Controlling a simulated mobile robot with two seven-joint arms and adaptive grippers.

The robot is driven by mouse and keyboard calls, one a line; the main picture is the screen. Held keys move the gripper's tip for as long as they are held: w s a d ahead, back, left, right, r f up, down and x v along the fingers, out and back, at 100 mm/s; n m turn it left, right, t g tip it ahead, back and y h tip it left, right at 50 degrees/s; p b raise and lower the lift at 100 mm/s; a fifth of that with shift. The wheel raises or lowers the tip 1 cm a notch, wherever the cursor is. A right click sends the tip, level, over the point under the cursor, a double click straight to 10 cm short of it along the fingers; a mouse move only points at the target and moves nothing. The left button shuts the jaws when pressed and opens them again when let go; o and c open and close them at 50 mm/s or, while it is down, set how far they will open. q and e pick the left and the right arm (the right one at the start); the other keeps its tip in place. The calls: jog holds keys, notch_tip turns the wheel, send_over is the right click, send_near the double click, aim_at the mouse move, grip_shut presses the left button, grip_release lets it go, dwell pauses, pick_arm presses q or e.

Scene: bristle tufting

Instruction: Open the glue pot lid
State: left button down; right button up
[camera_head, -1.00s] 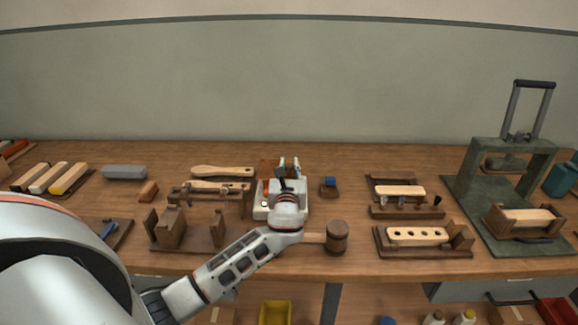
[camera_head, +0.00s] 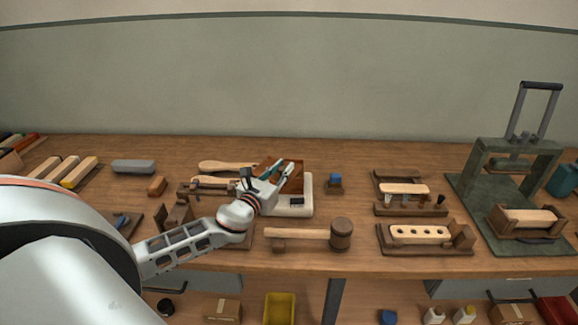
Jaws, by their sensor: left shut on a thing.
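A white box-shaped unit (camera_head: 306,208), apparently the glue pot, stands near the middle of the bench. A reddish-brown panel (camera_head: 294,168), apparently its lid, shows raised at its back. My left gripper (camera_head: 281,171) is over the left part of the unit, its two teal-tipped fingers pointing up and right at the panel. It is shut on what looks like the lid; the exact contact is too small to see. The gripper and wrist hide part of the unit's left side. My right gripper is not in view.
A wooden mallet (camera_head: 340,235) lies just in front of the unit. Wooden brush fixtures (camera_head: 425,240) and a green press (camera_head: 515,170) are further right. Wooden handles (camera_head: 228,166) lie to the left.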

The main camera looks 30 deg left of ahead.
pick_arm(q)
jog(key=s+m+h+b, duration=0.1)
jog(key=a+m+h+b, duration=0.1)
jog(key=h+b, duration=0.1)
jog(key=shift+s+a+f, duration=0.1)
jog(key=shift+s+f, duration=0.25)
jog(key=shift+s+a+r+h+b, duration=0.1)
jog(key=shift+s+r+h+b, duration=0.15)
jog(key=shift+h, duration=0.25)
jog(key=shift+w+m, duration=0.1)
jog(key=shift+m, duration=0.2)
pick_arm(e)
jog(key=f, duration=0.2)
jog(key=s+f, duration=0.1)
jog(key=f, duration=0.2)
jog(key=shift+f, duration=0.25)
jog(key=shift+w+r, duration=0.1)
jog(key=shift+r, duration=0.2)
pick_arm(q)
jog(key=c, duration=1.8)
grip_release()
jog(key=shift+c, duration=0.2)
jog(key=s+a, duration=0.1)
jog(key=s, duration=1.1)
jog(key=shift+a, duration=0.15)
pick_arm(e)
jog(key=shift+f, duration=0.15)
